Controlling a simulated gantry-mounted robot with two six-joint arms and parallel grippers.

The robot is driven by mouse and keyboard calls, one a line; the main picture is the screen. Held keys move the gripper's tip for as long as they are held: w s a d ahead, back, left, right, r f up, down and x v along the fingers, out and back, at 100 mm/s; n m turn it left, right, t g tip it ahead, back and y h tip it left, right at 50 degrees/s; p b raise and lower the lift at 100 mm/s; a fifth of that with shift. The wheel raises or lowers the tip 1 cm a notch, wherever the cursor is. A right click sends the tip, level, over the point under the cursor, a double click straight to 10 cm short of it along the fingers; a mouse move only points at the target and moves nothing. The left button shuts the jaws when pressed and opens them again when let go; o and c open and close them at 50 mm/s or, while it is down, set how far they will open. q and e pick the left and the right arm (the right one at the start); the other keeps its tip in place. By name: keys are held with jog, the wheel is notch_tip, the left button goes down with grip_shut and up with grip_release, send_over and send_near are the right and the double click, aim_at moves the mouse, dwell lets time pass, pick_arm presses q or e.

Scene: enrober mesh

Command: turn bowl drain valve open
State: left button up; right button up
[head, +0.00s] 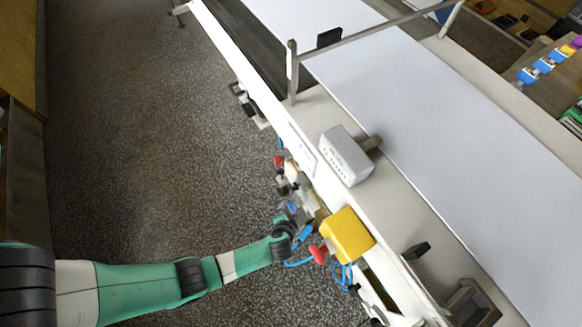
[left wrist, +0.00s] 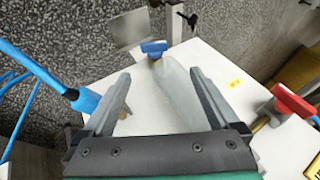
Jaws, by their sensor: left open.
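My left gripper (left wrist: 160,76) is open, its two dark fingers spread over a white surface in the left wrist view. A blue-handled valve (left wrist: 153,47) lies just beyond the fingertips, near the white panel's far edge. A pale grey rounded shape (left wrist: 175,95) shows between the fingers; I cannot tell what it is. A red-handled valve (left wrist: 293,101) with a brass stem is to the right, apart from the fingers. I cannot tell which handle is the bowl drain. In the head view my left gripper (head: 297,220) is small among fittings on the machine's side. My right gripper is not in view.
A yellow box (head: 347,235) with a red button (head: 318,254) stands close to my left gripper. Blue hoses (left wrist: 35,65) run at the left of the wrist view. A grey box (head: 345,155) sits on the machine ledge. The speckled floor (head: 150,130) is clear.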

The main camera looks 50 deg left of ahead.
aim_at(291, 208)
pick_arm(q)
jog(key=b+x, duration=0.3)
jog(key=s+b+x, duration=0.1)
jog(key=b+x, duration=0.2)
jog(key=x, duration=0.1)
jog(key=f+b+x, duration=0.1)
jog(key=b+x, duration=0.2)
jog(key=shift+d+f+b, duration=0.2)
jog(key=shift+f+b, duration=0.15)
jog(key=shift+b, duration=0.05)
jog(key=shift+w+a, duration=0.2)
jog(key=shift+s+d, duration=0.15)
jog(key=c, duration=1.4)
jog(key=shift+d+f+y+b, duration=0.1)
jog(key=shift+f+y+b, duration=0.1)
jog(key=shift+y+b, duration=0.3)
jog(key=shift+r, duration=0.1)
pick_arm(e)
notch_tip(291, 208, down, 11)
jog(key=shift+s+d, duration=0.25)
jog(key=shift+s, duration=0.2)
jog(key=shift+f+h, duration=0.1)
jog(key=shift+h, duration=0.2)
